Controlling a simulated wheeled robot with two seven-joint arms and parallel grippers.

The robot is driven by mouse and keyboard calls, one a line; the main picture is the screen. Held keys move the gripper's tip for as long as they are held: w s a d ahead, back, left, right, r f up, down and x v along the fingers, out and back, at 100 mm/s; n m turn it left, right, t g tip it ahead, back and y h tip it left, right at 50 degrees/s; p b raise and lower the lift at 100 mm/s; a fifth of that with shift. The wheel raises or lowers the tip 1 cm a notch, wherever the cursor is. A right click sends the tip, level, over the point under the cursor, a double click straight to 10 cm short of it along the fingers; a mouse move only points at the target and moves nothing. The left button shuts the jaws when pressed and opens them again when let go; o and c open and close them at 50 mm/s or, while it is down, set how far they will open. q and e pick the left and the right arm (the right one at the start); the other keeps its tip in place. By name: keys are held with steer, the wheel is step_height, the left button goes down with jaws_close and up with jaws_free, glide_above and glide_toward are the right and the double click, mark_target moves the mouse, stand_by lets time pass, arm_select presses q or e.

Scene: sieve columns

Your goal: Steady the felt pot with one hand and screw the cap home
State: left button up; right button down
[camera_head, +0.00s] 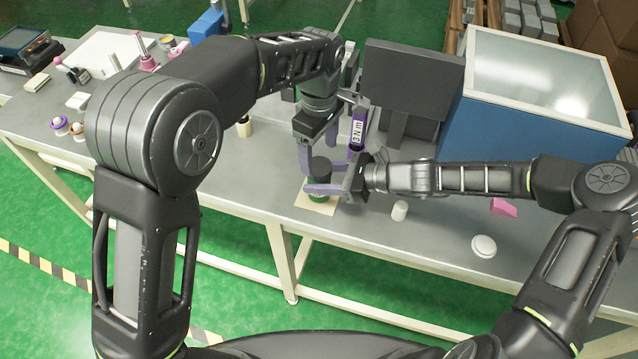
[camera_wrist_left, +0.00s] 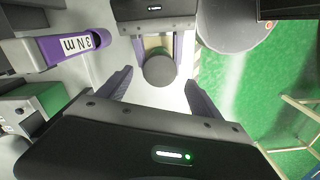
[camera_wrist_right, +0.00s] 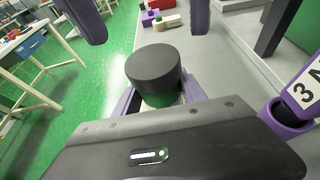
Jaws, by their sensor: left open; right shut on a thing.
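The felt pot shows as a green body (camera_head: 316,196) standing on a beige square pad (camera_head: 327,208). A dark grey round cap (camera_head: 321,167) sits on top of it; whether it is fully seated cannot be told. The cap also shows in the left wrist view (camera_wrist_left: 159,71) and the right wrist view (camera_wrist_right: 155,72). My right gripper (camera_head: 322,188) is shut on the pot from the right, below the cap. My left gripper (camera_head: 326,160) points down from above. Its purple fingers are open, apart on either side of the cap (camera_wrist_left: 160,92). Most of the pot is hidden by fingers and cap.
A purple tool (camera_head: 358,128) marked 3 N m stands close behind my right gripper. A big blue bin (camera_head: 545,140) and a dark grey block (camera_head: 412,85) stand at the back right. A white cylinder (camera_head: 399,211) and white disc (camera_head: 484,246) are near the front edge.

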mark_target(319, 166)
arm_select(q)
steer(key=shift+c, duration=0.4)
steer(key=shift+d+r, duration=0.25)
steer(key=shift+d, duration=0.2)
steer(key=r+n, duration=0.1)
steer(key=a+r+n, duration=0.1)
steer(key=r, duration=0.1)
steer(key=shift+w+n, duration=0.2)
steer(key=shift+n, duration=0.2)
steer(key=shift+s, duration=0.15)
steer(key=shift+f, duration=0.1)
steer(key=shift+f, duration=3.95)
steer(key=shift+c, duration=0.5)
